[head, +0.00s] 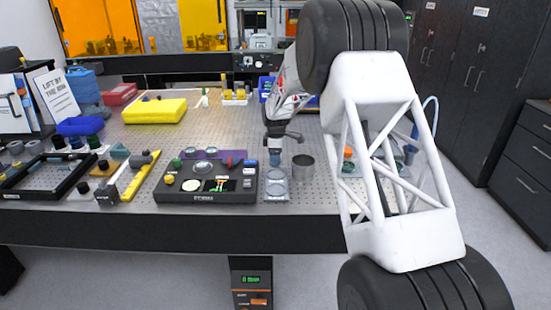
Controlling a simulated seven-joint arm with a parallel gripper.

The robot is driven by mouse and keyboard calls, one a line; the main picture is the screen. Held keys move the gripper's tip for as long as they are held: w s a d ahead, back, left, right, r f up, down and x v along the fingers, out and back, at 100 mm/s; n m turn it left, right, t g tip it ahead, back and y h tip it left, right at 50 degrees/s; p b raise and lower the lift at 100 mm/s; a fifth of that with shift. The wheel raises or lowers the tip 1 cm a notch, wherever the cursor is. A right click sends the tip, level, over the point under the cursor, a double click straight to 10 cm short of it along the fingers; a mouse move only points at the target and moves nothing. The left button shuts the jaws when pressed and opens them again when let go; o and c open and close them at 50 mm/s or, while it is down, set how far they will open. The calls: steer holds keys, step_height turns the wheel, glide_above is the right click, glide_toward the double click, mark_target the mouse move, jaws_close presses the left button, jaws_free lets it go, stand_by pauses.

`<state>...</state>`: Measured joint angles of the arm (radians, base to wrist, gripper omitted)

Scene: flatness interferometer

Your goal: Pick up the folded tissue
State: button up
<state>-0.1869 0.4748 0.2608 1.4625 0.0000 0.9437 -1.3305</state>
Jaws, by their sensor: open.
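I cannot make out the folded tissue for certain in the head view. A small pale flat patch (276,197) lies at the front of a grey tray, near the table's front edge, but it is too small to identify. My gripper (284,148) is open, pointing down above round, clear dish-like things (275,175) on that tray. Nothing shows between its fingers. My white arm hides much of the table's right side.
A black control box (243,190) stands just left of the gripper, and a grey metal cup (303,167) just right. A yellow case (155,111) lies further back left. Black frames and small parts crowd the left. The perforated tabletop (225,135) is clear behind the control box.

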stand_by(0.5)
steer(key=c, duration=1)
steer(key=shift+r, duration=5)
